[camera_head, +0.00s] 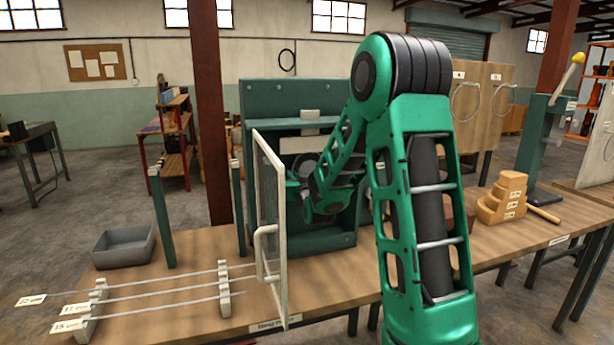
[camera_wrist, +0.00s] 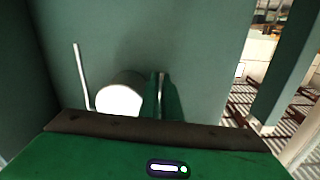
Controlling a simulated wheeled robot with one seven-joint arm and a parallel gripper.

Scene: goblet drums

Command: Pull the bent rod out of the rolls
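My gripper (camera_wrist: 162,95) reaches into the green roll machine (camera_head: 262,100). In the wrist view its two dark green fingers stand close together, with a thin pale strip between them, apparently part of the bent rod. Another stretch of the bent rod (camera_wrist: 81,75) shows as a thin pale bar at the left, slanting down out of sight behind my gripper's dark edge. A roll with a white round end (camera_wrist: 119,99) lies between that bar and my fingers. The rod's middle is hidden. In the head view my arm covers the rolls and rod.
A clear guard door with a white frame (camera_head: 282,287) stands open just left of my arm. Straight rods (camera_head: 160,293) lie on white supports at the bench's front left. A grey bin (camera_head: 123,247) stands behind them. Stepped wooden blocks (camera_head: 502,203) stand at the right.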

